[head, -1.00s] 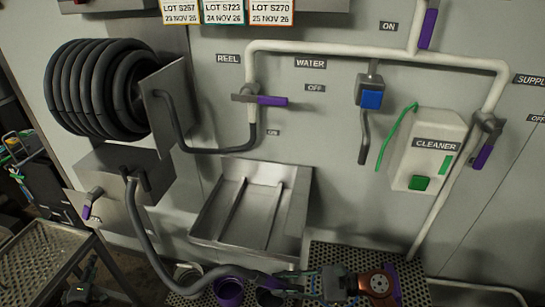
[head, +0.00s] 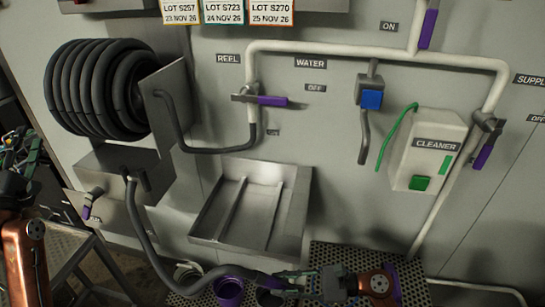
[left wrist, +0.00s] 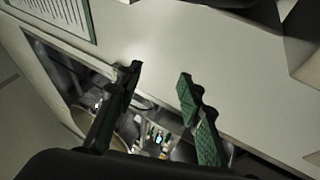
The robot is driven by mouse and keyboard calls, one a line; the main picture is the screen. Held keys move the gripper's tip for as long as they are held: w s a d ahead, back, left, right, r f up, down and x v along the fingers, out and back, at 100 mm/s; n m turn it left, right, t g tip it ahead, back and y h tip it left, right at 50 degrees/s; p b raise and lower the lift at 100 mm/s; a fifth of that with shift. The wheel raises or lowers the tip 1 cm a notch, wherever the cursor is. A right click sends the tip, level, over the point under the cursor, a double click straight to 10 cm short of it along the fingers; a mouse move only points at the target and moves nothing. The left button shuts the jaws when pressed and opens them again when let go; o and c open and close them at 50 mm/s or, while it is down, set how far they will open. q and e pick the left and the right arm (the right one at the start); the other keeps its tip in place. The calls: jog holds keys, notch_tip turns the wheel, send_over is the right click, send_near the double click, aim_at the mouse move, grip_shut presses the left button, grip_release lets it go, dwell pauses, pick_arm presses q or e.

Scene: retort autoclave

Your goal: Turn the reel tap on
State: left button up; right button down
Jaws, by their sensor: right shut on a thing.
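The reel tap (head: 262,100) is on the white pipe below the REEL label. Its purple lever lies level, pointing right toward an OFF label; an ON label sits lower, below the lever. My left gripper (head: 22,145) is at the far left edge of the head view, well apart from the tap. In the left wrist view my left gripper (left wrist: 158,82) has its two green fingers spread with nothing between them. My right gripper (head: 298,283) is low at the front, shut on the end of the grey hose (head: 160,244); the exact grip is partly hidden.
A coiled hose reel (head: 85,88) and its side plate stand left of the tap. A steel sink (head: 208,222) is below it. A cleaner box (head: 428,150) and other purple levers are to the right. The wall around the tap is clear.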

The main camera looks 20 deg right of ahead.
pick_arm(q)
jog(key=s+d+r+m+h, duration=0.1)
jog(key=s+d+r+h, duration=0.2)
jog(key=r, duration=0.6)
jog(key=s+d+r+h, duration=0.2)
jog(key=s+d+r, duration=0.25)
jog(key=r, duration=0.45)
jog(key=s+d+r+m+h, duration=0.1)
jog(key=s+d+r+h, duration=0.2)
jog(key=r, duration=0.5)
jog(key=s+d+r+m+g+h, duration=0.1)
jog(key=s+d+m+g+h, duration=0.15)
jog(key=d, duration=1.15)
jog(key=m+g, duration=0.6)
jog(key=g, duration=0.4)
send_near(271, 102)
jog(key=shift+n+h, duration=0.25)
jog(key=x, duration=1.1)
jog(key=shift+w+a+f, duration=0.1)
jog(key=shift+f, duration=0.1)
grip_shut()
